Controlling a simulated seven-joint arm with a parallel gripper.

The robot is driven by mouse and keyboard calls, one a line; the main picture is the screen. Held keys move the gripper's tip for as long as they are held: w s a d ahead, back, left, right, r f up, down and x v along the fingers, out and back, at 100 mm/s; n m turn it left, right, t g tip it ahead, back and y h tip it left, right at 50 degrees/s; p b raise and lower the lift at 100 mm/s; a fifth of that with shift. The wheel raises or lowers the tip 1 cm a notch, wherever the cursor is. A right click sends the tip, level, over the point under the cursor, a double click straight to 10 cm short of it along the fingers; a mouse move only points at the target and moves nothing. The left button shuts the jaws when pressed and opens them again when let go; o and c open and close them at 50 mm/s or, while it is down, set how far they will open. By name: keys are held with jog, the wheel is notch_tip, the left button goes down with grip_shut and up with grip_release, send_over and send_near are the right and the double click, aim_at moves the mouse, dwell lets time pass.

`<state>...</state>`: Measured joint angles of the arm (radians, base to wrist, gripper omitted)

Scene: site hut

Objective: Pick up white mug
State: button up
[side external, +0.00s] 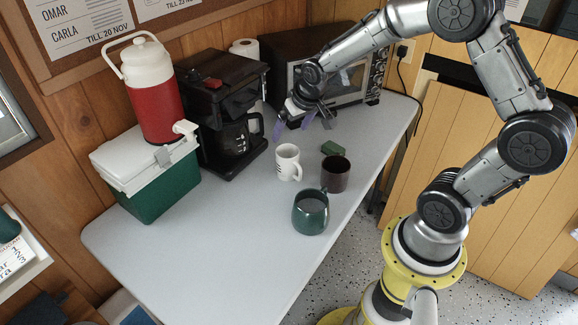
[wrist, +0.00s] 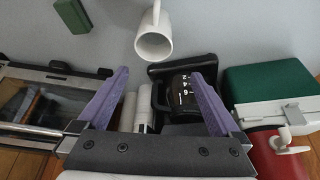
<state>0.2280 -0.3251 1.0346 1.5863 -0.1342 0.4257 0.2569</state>
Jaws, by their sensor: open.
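The white mug (side external: 288,162) stands upright on the grey table (side external: 240,215), with dark markings on its side and its handle towards the right. In the wrist view the white mug (wrist: 154,40) is near the top centre, beyond my fingertips. My gripper (side external: 302,125) is open and empty, above the table behind the mug, between the coffee maker and the oven. In the wrist view the two purple fingers of my gripper (wrist: 160,82) are spread wide with nothing between them. The gripper does not touch the mug.
A dark brown mug (side external: 335,174), a green mug (side external: 310,212) and a small green block (side external: 332,148) are near the white mug. A black coffee maker (side external: 215,100), a toaster oven (side external: 335,75) and a green cooler (side external: 150,185) with a red jug (side external: 155,100) line the back. The table's front left is clear.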

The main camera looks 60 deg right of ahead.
jog(key=shift+s+d+f, duration=0.15)
jog(key=shift+d+f, duration=0.05)
jog(key=shift+f, duration=0.4)
jog(key=shift+s+d+f, duration=0.1)
jog(key=shift+d+f, duration=0.1)
jog(key=shift+f, duration=0.4)
send_near(286, 157)
jog(key=f, duration=0.1)
jog(key=a, duration=0.1)
jog(key=f, duration=0.1)
jog(key=shift+w+a+f, duration=0.2)
jog(key=shift+w+f, duration=0.1)
jog(key=shift+f, duration=0.05)
jog(key=shift+s+x, duration=0.15)
jog(key=shift+x, duration=1.2)
jog(key=shift+s+x, duration=0.15)
jog(key=shift+x, duration=1.2)
jog(key=shift+w+d, duration=0.1)
grip_shut()
jog(key=shift+r, duration=0.2)
